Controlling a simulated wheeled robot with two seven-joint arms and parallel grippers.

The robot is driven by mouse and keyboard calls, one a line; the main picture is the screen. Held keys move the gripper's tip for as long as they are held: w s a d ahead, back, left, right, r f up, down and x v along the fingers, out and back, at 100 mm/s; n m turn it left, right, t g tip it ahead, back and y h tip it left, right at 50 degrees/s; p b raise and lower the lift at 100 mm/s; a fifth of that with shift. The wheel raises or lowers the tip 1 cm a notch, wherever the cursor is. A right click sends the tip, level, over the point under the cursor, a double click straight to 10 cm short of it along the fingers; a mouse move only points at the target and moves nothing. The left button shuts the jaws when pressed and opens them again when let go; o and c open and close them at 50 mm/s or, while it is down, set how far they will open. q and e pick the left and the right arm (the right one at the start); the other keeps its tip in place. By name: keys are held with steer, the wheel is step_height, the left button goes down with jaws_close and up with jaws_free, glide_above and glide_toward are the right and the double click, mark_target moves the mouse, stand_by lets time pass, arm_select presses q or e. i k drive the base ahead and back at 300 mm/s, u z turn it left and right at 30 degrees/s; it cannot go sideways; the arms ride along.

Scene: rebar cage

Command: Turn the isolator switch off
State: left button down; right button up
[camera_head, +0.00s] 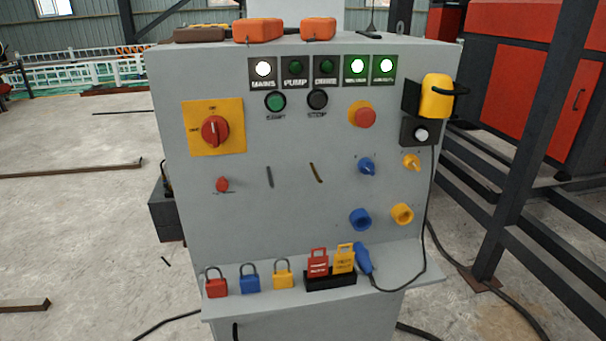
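The isolator switch is a red rotary knob (215,131) on a square yellow plate (232,108), at the upper left of the grey panel's front face. Its grip stands about upright, toward the top label, which seems to read ON. Another small label sits on the plate's left side, too small to read surely. Neither of my grippers is in view, and nothing covers the knob.
The grey panel (300,215) has lamps, buttons and small knobs right of the switch. A red emergency button (364,115) and a yellow pendant (436,97) stick out. Padlocks (249,278) and tags (318,263) stand on the lower ledge. Dark steel posts (512,140) stand at right.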

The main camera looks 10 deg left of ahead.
mark_target(215, 130)
steer(key=k, duration=0.5)
steer(key=u, duration=2.55)
steer(key=i, duration=1.45)
steer(key=z, duration=2.05)
